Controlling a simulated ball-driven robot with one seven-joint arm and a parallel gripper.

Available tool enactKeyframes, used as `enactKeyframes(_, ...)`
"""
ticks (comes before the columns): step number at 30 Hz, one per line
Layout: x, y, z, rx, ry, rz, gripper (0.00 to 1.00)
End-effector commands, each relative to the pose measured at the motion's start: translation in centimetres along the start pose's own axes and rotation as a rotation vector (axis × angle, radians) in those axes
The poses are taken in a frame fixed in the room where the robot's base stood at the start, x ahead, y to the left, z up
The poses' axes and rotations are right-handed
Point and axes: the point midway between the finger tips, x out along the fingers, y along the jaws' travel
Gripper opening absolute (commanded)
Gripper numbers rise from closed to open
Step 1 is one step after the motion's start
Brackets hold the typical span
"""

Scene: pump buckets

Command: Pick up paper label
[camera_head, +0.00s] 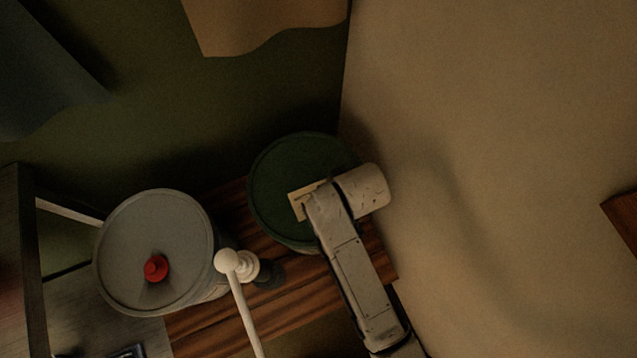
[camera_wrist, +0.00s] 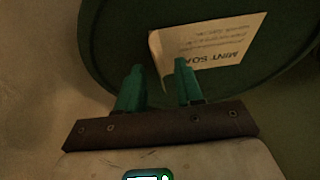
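The paper label (camera_head: 300,203) is a cream sheet on the top of the dark green bucket (camera_head: 285,165). In the head view my arm covers part of it. In the wrist view the label (camera_wrist: 210,42) bears dark print starting with "MINT SOA", and its near left corner curls. My gripper (camera_wrist: 158,66) has two teal fingers, apart with nothing held between them. The right fingertip overlaps the label in the picture, and the left one is just off its left edge. I cannot tell whether either touches it. The fingers are hidden in the head view.
A grey bucket (camera_head: 175,235) with a red knob (camera_head: 155,268) on top stands to the left. A white round-headed rod (camera_head: 238,290) is between the buckets. A beige wall (camera_head: 500,150) is close on the right.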

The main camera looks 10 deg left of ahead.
Motion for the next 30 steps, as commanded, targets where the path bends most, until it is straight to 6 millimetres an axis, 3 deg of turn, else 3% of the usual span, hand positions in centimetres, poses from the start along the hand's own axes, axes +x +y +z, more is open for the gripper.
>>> enactKeyframes(5, -0.01, 0.02, -0.03, 0.0, 0.001, 0.0, 0.36)
enactKeyframes(17, -0.03, 0.03, -0.02, 0.0, 0.001, 0.001, 0.0)
enactKeyframes(30, -0.11, 0.04, -0.06, 0.0, 0.001, 0.001, 0.0)
